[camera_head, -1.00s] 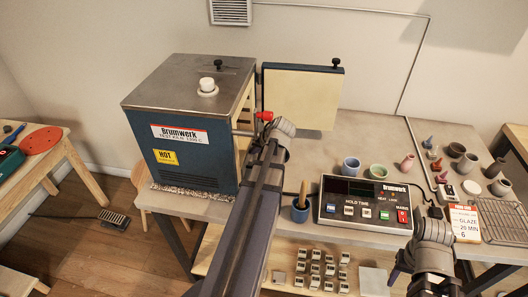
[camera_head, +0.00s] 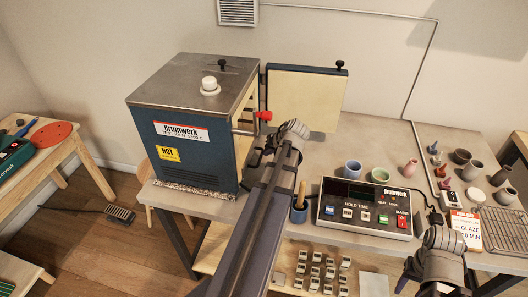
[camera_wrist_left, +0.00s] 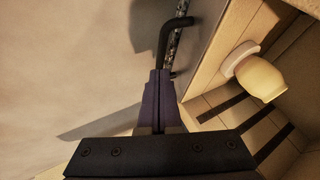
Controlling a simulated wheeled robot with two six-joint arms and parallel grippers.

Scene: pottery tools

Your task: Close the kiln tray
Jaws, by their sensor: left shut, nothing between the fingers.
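The blue kiln (camera_head: 190,150) stands on the table with its door (camera_head: 303,97) swung open at the back right. A rod with a red knob (camera_head: 264,115) sticks out from its open side. In the left wrist view, a pale pot (camera_wrist_left: 262,78) stands in the wooden-toned kiln opening, and a black bent handle (camera_wrist_left: 177,28) is beside a speckled edge. My left gripper (camera_wrist_left: 160,78) is shut and empty, its tips close to that handle; contact is unclear. In the head view my left arm hides the gripper tips and tray. My right gripper shows only partly at lower right.
A control box (camera_head: 365,207) sits right of my left arm, beside a blue tool cup (camera_head: 299,212). Cups and vases stand further right, near a wire rack (camera_head: 503,229). The worktop in front of the open door is mostly clear.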

